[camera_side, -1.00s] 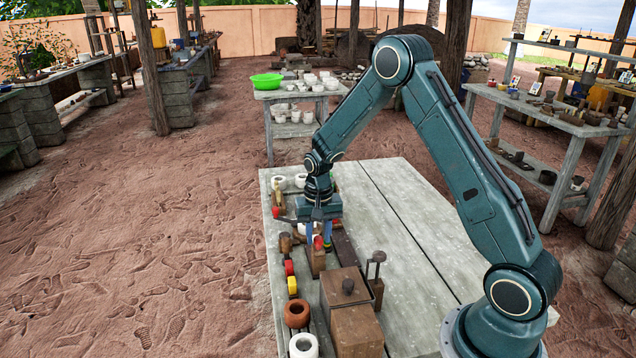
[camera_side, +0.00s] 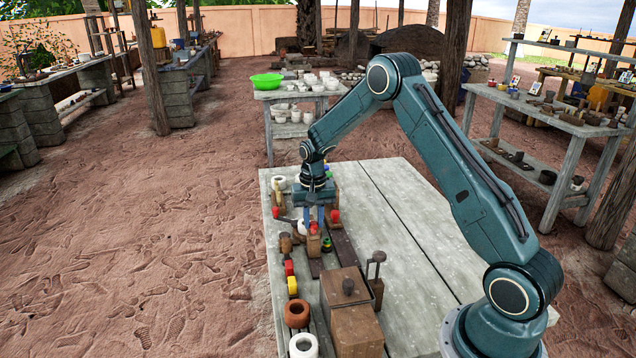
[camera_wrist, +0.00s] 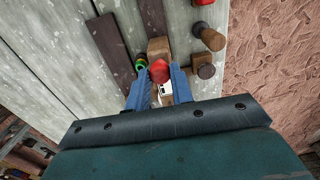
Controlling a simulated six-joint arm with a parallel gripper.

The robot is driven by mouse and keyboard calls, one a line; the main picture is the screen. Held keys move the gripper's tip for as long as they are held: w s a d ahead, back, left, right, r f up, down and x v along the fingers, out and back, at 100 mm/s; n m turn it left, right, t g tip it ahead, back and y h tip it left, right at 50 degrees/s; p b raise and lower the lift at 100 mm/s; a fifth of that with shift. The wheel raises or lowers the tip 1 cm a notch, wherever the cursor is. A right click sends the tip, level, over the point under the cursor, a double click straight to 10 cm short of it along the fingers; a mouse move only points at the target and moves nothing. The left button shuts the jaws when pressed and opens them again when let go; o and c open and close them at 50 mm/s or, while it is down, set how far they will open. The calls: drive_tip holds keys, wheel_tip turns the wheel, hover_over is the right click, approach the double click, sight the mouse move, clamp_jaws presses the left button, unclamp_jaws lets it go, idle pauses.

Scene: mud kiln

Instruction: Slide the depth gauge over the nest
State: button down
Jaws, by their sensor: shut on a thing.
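My gripper (camera_side: 313,224) points down over the left part of the grey plank table, its blue fingers closed around the red knob (camera_side: 313,229) of a small wooden block (camera_side: 314,245). This held piece appears to be the depth gauge. In the wrist view the red knob (camera_wrist: 159,70) sits between the fingertips, with the tan block (camera_wrist: 158,48) just beyond. A white part with dark marks (camera_wrist: 166,91) shows between the fingers, partly hidden. I cannot tell which thing is the nest, or whether the block touches the surface below.
Dark wooden strips (camera_wrist: 112,47) lie near the block. A green-rimmed piece (camera_wrist: 140,61) is close beside one finger. A wooden peg (camera_wrist: 209,37) stands to the other side. A lidded wooden box (camera_side: 347,290) stands nearer the side camera. The table's right half (camera_side: 410,240) is clear.

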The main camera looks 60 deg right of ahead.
drive_tip(key=shift+w+d, duration=1.35)
drive_tip(key=shift+r, duration=0.1)
drive_tip(key=c, duration=1.2)
unclamp_jaws()
drive_tip(key=shift+r, duration=0.1)
wheel_tip(320, 180, up, 14)
drive_tip(key=shift+f, duration=0.25)
